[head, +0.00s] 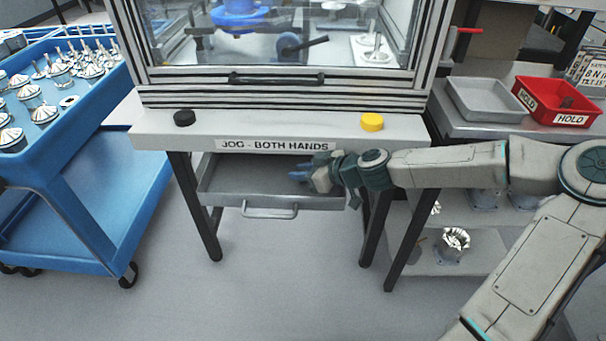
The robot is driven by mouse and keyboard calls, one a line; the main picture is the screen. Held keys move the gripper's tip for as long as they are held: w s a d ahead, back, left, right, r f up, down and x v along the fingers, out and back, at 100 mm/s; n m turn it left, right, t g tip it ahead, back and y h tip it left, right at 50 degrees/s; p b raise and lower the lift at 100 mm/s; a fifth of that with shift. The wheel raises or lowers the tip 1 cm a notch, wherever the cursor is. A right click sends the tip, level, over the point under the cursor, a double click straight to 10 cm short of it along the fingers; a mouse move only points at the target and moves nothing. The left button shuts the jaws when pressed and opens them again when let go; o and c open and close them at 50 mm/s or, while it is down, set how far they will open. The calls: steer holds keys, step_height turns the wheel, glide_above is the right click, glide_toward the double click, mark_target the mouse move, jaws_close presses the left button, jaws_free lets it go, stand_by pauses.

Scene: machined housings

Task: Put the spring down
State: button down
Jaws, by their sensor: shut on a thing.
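My gripper (303,176) reaches in from the right, low under the front edge of the bench. Its blue fingertips are over the right part of the open grey drawer (272,203). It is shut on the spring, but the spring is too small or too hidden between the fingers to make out. I cannot tell how high the fingers are above the drawer floor.
The bench edge, labelled "JOG - BOTH HANDS" (275,145), overhangs the drawer, with a black button (184,118) and yellow button (372,122). A blue cart (70,160) with metal parts stands left. A grey tray (487,101) and red HOLD bin (556,103) sit right.

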steer(key=shift+w+f, duration=0.15)
steer(key=shift+f, duration=0.15)
steer(key=shift+f, duration=0.15)
steer(key=shift+f+b, duration=0.15)
steer(key=shift+b, duration=0.15)
steer(key=c, duration=1.3)
jaws_free()
steer(key=shift+o, duration=0.2)
steer(key=shift+r, duration=0.2)
steer(key=shift+r+p, duration=0.25)
steer(key=shift+p, duration=0.2)
steer(key=p+v, duration=0.1)
steer(key=v, duration=1.1)
steer(key=shift+f+p, duration=0.1)
steer(key=shift+p, duration=0.3)
